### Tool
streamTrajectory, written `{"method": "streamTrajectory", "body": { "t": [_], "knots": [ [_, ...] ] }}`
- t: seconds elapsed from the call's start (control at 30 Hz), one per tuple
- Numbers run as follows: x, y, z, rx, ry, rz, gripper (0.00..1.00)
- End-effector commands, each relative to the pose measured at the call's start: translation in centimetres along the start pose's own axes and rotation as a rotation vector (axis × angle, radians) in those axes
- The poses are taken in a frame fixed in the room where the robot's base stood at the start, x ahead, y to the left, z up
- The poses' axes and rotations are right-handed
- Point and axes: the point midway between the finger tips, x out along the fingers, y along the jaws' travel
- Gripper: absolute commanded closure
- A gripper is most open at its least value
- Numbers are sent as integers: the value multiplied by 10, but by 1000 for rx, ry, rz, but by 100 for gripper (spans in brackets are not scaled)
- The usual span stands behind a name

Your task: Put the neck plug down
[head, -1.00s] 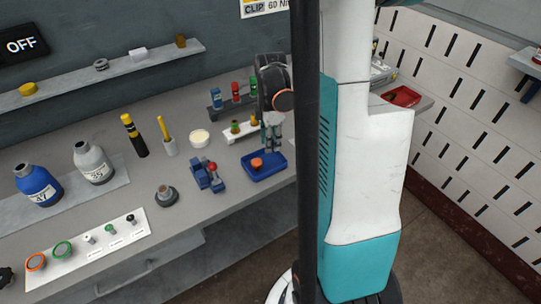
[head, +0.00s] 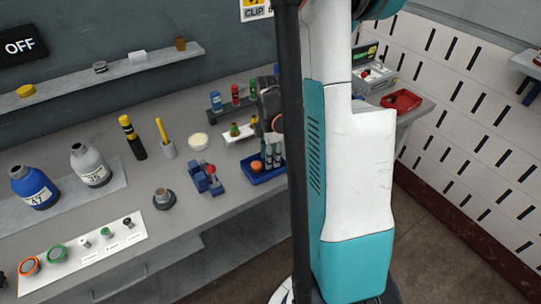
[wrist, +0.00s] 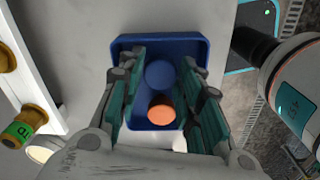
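A blue tray (head: 252,176) stands on the bench near its front edge. In the wrist view the tray (wrist: 142,42) holds an orange round plug (wrist: 161,111) and, beyond it, a round blue shape (wrist: 160,75); I cannot tell whether that is a part or a recess. The orange plug also shows in the head view (head: 256,166). Which of them is the neck plug is unclear. My gripper (head: 272,158) is low over the tray. In the wrist view its fingers (wrist: 165,75) are spread, with visible gaps on both sides of the round shapes and nothing clamped.
A blue clamp with a red knob (head: 205,178) stands left of the tray. A white rack (head: 238,134) and a dark rack with vials (head: 232,103) are behind. A blue bottle (head: 36,189) and grey bottle (head: 90,166) stand at left. A red tray (head: 401,101) lies at right.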

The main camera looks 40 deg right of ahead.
Motion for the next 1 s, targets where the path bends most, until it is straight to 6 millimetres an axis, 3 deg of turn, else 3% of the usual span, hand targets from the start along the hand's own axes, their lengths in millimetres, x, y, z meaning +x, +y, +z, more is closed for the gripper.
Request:
{"method": "streamTrajectory", "body": {
  "t": [0.43,0.8,1.0],
  "knots": [
    [-10,0,0,0,0,0,64],
    [-83,0,0,0,0,0,64],
    [-112,0,0,0,0,0,64]
  ]
}}
